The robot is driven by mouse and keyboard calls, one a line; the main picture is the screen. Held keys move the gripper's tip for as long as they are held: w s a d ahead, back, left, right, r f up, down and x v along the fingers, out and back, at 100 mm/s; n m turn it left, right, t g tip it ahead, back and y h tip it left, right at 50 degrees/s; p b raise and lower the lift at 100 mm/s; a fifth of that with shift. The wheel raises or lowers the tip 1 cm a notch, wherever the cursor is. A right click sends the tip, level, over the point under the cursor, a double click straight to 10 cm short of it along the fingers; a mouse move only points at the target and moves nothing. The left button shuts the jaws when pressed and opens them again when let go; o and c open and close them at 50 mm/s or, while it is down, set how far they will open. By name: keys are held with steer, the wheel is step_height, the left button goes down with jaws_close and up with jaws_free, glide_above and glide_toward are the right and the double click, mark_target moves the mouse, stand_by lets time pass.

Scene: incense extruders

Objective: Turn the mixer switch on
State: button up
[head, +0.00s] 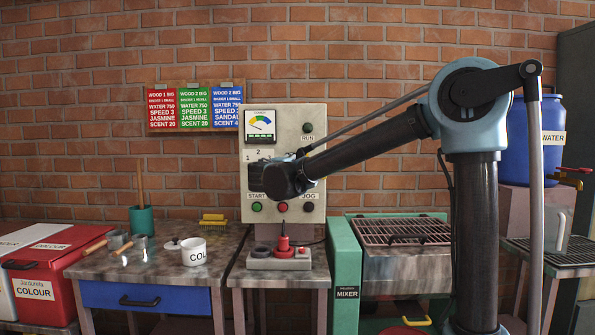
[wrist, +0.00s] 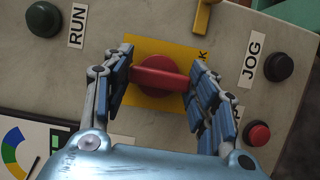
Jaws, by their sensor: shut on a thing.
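A red rotary switch (wrist: 165,74) sits on a yellow plate (wrist: 136,98) on the grey control panel (head: 308,122). Its handle lies nearly crosswise in the wrist view. My gripper (wrist: 161,64) has one blue-padded finger at each end of the handle and is shut on it. In the head view my arm's end covers the switch. The plate's lettering is mostly hidden; only a "K" shows. The green machine labelled MIXER (head: 346,285) stands right of the panel.
A gauge (head: 260,125) is on the panel's upper left. Below stands a grey box with a red knob (head: 283,246).

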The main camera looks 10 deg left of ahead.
steer(key=shift+d+f, duration=0.1)
steer(key=shift+f, duration=0.05)
steer(key=o, duration=1.1)
steer(key=shift+c, duration=0.2)
steer(key=shift+s, duration=0.1)
steer(key=s+a, duration=0.2)
steer(key=s, duration=0.9)
steer(key=shift+s, duration=0.25)
